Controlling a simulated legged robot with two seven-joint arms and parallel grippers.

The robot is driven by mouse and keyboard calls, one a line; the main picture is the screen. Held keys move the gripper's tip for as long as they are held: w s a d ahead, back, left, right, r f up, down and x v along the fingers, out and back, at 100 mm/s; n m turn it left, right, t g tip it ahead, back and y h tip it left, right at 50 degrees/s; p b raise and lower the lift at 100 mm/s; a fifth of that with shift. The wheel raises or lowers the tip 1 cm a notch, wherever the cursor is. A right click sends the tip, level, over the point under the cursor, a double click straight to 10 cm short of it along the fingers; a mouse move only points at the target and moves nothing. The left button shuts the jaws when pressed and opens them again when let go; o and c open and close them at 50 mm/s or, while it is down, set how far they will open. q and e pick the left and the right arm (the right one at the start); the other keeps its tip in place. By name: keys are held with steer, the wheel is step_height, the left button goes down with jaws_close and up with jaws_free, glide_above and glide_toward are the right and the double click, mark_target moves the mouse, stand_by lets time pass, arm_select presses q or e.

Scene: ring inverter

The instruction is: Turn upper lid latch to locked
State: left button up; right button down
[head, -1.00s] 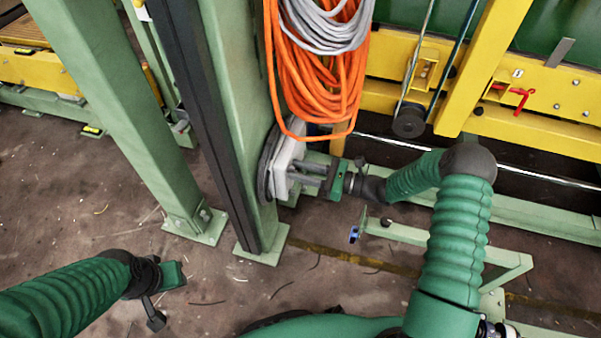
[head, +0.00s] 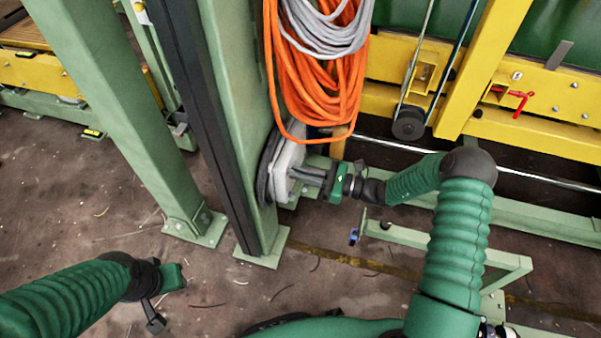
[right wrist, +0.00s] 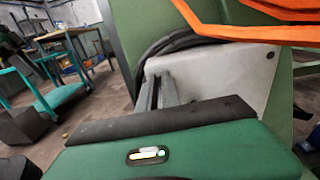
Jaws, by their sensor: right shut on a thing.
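A pale grey housing (head: 288,166) with a dark rounded rim sits on the side of a green post, below hanging cables. It also shows in the right wrist view (right wrist: 225,80). My right gripper (head: 298,173) reaches it from the right, and its fingers are close together at the housing's face. They are shut on a small part there. That part is hidden by the fingers, so I cannot tell its shape or whether it is the upper lid latch. My left gripper (head: 168,298) is low at the left, away from the housing; its finger opening is unclear.
Orange cable (head: 320,90) and grey cable (head: 325,30) hang just above the housing. The green post (head: 237,130) stands beside it. A yellow frame (head: 470,70) with a red lever (head: 520,101) is at the right. Open floor (head: 110,215) lies at lower left.

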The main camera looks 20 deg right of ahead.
steer(key=shift+r, duration=0.1)
steer(key=shift+s+a+f+n+p, duration=0.15)
steer(key=shift+n+p, duration=1)
steer(key=shift+n, duration=1.75)
steer(key=shift+d+f+n+p, duration=0.15)
steer(key=shift+n+p, duration=1)
steer(key=shift+n, duration=1.75)
steer(key=shift+s+a+f+n+p, duration=0.15)
steer(key=shift+n+p, duration=1)
steer(key=shift+n, duration=1.75)
steer(key=shift+f, duration=0.1)
steer(key=c, duration=1.6)
jaws_free()
steer(key=shift+o, duration=0.3)
